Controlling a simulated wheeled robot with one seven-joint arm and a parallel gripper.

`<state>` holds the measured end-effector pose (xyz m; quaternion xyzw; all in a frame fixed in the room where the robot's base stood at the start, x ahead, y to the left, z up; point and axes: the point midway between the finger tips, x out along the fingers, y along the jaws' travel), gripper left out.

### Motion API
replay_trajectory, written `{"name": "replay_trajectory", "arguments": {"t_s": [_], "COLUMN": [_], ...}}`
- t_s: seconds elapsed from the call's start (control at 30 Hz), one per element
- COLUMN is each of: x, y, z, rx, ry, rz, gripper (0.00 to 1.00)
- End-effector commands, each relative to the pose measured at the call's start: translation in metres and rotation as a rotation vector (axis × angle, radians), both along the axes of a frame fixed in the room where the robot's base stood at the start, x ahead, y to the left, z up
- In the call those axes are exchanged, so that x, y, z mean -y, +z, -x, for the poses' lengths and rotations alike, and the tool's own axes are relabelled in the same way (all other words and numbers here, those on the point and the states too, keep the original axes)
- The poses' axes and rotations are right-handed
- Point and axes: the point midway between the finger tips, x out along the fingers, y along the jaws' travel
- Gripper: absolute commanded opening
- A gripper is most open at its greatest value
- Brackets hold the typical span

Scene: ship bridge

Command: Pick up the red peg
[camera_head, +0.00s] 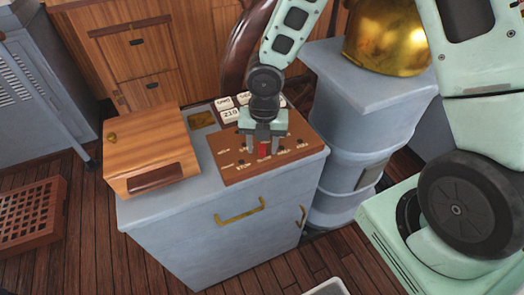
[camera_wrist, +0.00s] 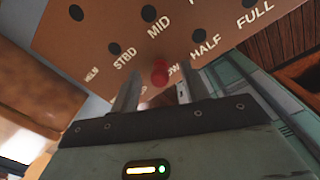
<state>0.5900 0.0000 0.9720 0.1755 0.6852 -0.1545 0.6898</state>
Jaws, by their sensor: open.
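The red peg (camera_head: 263,150) stands at the brown board (camera_head: 233,172) on top of the blue-grey cabinet. In the wrist view the red peg (camera_wrist: 159,73) shows its rounded top between the two fingers, near the labelled holes. My gripper (camera_head: 264,152) is over the board with its fingers pointing down, one on each side of the peg. In the wrist view my gripper (camera_wrist: 155,92) is open, with a gap visible between the fingers and the peg. The peg's lower part is hidden.
A wooden box (camera_head: 150,145) stands left of the board on the cabinet (camera_head: 165,215). White label tiles (camera_head: 228,115) lie behind the board. A grey barrel-like stand (camera_head: 355,130) with a brass dome (camera_head: 385,38) is close on the right. The board has several dark holes.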

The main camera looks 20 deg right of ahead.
Motion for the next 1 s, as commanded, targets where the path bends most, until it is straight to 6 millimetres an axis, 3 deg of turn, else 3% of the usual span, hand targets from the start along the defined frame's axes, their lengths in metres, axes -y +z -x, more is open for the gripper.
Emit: {"name": "replay_trajectory", "arguments": {"t_s": [0.17,0.3,0.33,0.73,1.0], "x": [0.000,0.000,0.000,0.000,0.001], "y": [0.000,0.001,0.001,0.005,0.051], "z": [0.000,0.000,0.000,-0.001,-0.002], "rx": [0.001,0.001,0.001,0.003,0.006], "ry": [0.000,0.000,0.000,0.000,-0.004], "rz": [0.000,0.000,0.000,-0.001,0.000], "gripper": [0.43,0.04,0.00,0.00,0.00]}}
